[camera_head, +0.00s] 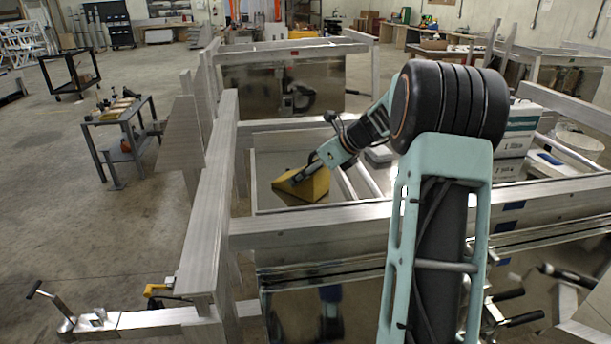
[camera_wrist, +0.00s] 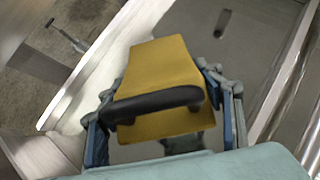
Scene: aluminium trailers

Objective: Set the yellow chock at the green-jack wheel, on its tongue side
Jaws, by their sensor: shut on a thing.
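The yellow chock (camera_head: 308,187) is a wedge block with a black handle, which shows in the wrist view (camera_wrist: 150,103). My gripper (camera_head: 300,178) is shut on the chock, its blue fingers on either side of the chock (camera_wrist: 165,65) in the wrist view. The chock is inside the rails of the nearest aluminium trailer (camera_head: 330,235), over its bed. I cannot tell whether it touches the bed. The trailer's tongue (camera_head: 145,322) points left at lower left. No green jack or wheel beside one can be made out.
A yellow fitting (camera_head: 155,290) sits by the tongue. White boxes (camera_head: 515,130) stand in the trailer on the right. A grey side table (camera_head: 125,118) and a black cart (camera_head: 72,75) stand to the left. The floor (camera_head: 90,220) between tongue and table is clear.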

